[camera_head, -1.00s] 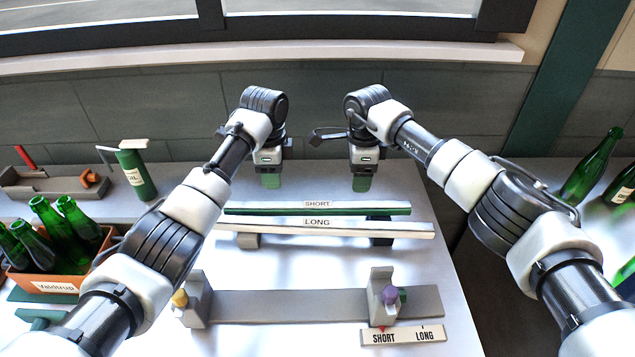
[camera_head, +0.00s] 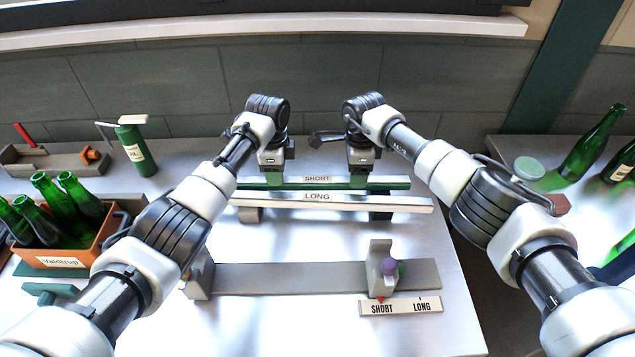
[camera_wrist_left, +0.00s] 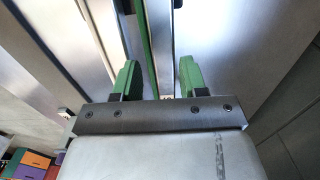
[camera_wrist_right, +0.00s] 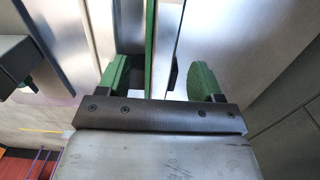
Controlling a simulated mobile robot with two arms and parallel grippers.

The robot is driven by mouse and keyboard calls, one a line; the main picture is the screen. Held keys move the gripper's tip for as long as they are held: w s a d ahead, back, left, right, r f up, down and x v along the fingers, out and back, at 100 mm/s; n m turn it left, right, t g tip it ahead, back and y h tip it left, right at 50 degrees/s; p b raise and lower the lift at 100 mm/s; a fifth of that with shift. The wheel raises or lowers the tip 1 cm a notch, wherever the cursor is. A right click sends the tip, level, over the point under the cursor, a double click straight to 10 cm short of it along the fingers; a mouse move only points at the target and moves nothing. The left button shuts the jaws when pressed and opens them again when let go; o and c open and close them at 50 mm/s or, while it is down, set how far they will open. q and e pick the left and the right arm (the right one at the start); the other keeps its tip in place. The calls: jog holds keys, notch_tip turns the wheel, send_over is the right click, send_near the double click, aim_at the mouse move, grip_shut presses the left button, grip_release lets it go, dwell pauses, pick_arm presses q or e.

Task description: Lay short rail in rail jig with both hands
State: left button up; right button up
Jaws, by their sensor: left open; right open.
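The short rail (camera_head: 395,183), pale on top with a green side and a SHORT label, lies on the rack behind the long rail (camera_head: 375,203). My left gripper (camera_head: 273,178) is open over its left part. My right gripper (camera_head: 361,178) is open over its right part. In the left wrist view the short rail (camera_wrist_left: 160,45) runs between the open fingers (camera_wrist_left: 158,76), apart from them. In the right wrist view the short rail (camera_wrist_right: 165,45) also runs between the open fingers (camera_wrist_right: 160,76). The empty rail jig (camera_head: 290,278) lies in front, with a purple knob (camera_head: 388,266) on its right block.
A SHORT/LONG sign plate (camera_head: 401,307) sits at the jig's front right. A crate of green bottles (camera_head: 68,257) stands at left, near a green cylinder (camera_head: 136,148). More bottles (camera_head: 592,145) stand on the right counter, across a gap.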

pick_arm(q)
jog(key=shift+f, duration=1.5)
pick_arm(e)
jog(key=shift+f, duration=1.55)
pick_arm(q)
jog(key=c, duration=0.6)
pick_arm(e)
jog(key=c, duration=0.7)
pick_arm(q)
grip_shut()
pick_arm(e)
jog(key=shift+c, duration=1)
grip_shut()
pick_arm(q)
jog(key=shift+r, duration=0.1)
pick_arm(e)
jog(key=shift+r, duration=0.1)
